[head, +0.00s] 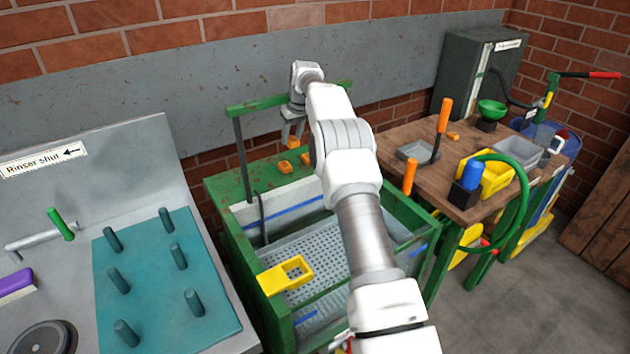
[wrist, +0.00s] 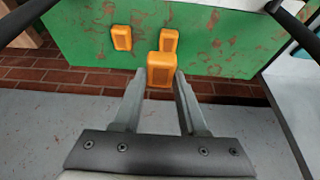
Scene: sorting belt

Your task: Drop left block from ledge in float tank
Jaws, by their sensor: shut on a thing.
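My gripper (head: 292,133) is shut on an orange block (head: 293,142) at the back of the green ledge (head: 232,188). In the wrist view the held block (wrist: 160,72) sits between the fingertips (wrist: 161,80). Two more orange blocks lie on the ledge, one nearer the front (head: 284,167) and one to its right (head: 306,158), partly beside my arm. The wrist view shows them as well (wrist: 122,38) (wrist: 168,40). The green-framed float tank (head: 240,270) is in front of the ledge, with a perforated grey tray inside; my arm covers part of it.
A green bar on a post (head: 240,155) rises at the ledge's left. A yellow holed piece (head: 275,281) lies over the tank's front left. A wooden bench (head: 400,140) with tools stands right; a teal peg mat (head: 150,310) lies left.

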